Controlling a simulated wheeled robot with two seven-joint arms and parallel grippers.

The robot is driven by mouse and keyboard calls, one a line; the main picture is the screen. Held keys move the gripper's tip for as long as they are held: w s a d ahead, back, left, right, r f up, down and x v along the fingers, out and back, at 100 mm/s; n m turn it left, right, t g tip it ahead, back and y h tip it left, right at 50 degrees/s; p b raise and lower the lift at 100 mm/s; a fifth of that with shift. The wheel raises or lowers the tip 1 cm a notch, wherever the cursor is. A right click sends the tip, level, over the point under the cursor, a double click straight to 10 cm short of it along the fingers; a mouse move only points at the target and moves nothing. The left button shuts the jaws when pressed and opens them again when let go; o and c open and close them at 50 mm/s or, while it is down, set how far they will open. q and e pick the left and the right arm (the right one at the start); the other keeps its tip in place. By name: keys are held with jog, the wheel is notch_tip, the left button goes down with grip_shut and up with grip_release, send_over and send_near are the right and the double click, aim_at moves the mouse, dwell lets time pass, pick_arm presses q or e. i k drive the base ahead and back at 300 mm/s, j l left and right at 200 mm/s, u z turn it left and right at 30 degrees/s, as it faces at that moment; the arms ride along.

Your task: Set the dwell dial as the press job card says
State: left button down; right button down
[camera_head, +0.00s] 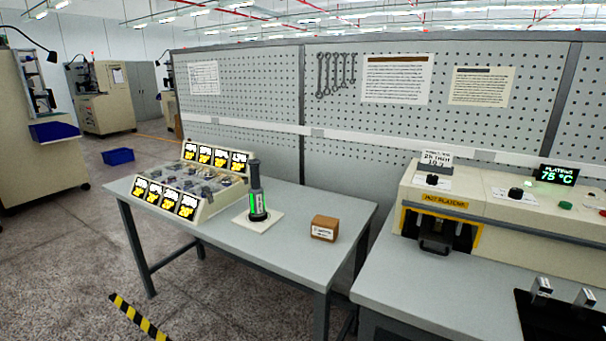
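The cream press (485,205) stands on the right bench, with a yellow label that seems to read "HOT PLATENS". Two black dials sit on its top, a left one (432,180) and a right one (515,194). I cannot tell which is the dwell dial, nor read their settings. A white card (436,159) stands behind the left dial; its small print is blurred. A display (558,175) shows 75 °C in green. My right gripper (562,294) appears at the bottom right, its two silver fingers apart and empty, in front of the press. My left gripper is out of view.
The left table (300,255) holds a bin rack (185,190) with yellow-black labels, a dark tool with a green band (257,195) and a brown box (324,228). A green button (565,205) is on the press. Notices (396,78) hang on the pegboard behind.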

aim_at(516, 193)
jog(key=z, duration=1.3)
